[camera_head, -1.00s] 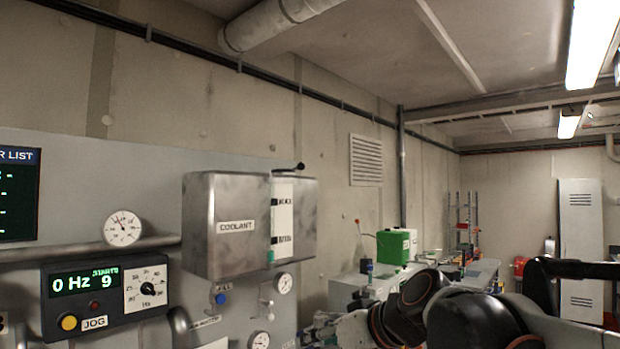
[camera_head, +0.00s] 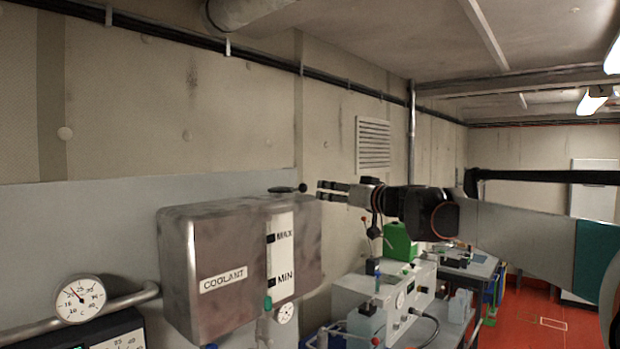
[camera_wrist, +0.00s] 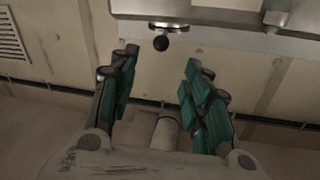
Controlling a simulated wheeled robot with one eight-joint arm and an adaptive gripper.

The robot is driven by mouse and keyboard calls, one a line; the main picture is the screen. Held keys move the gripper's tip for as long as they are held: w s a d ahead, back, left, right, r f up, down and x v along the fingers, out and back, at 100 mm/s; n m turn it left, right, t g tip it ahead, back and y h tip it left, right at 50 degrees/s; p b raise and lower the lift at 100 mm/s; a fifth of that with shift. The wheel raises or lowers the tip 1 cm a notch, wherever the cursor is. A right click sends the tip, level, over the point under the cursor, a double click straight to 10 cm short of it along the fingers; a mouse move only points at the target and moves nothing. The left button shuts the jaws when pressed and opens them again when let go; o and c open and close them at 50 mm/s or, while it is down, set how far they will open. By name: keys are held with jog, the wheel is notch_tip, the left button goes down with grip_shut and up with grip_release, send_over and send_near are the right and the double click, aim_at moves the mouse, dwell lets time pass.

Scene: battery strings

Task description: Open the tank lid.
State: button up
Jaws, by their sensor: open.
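The coolant tank (camera_head: 180,265) is a grey metal box on the wall, with a COOLANT label and a MAX/MIN level strip. A black handle with a rounded end (camera_head: 288,189) sits at its top edge; this looks like part of the lid, and the lid's plate is hard to make out. My gripper (camera_head: 322,190) is open, level with the handle and just right of it, with a small gap. In the wrist view a black ball knob (camera_wrist: 161,43) lies ahead, roughly centred between the open fingers (camera_wrist: 161,58), below the tank's edge (camera_wrist: 165,9). Nothing is between the fingertips.
A dial gauge (camera_head: 80,296) and pipe (camera_head: 125,300) lie left of the tank. A wall vent (camera_head: 373,144) is behind my gripper. A bench machine (camera_head: 400,290) with a green box (camera_head: 398,243) stands below my arm.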

aim_at(306, 188)
jog(key=p+x, duration=0.3)
jog(key=x, duration=1)
jog(key=shift+w+a, duration=0.2)
jog(key=shift+a, duration=0.05)
grip_shut()
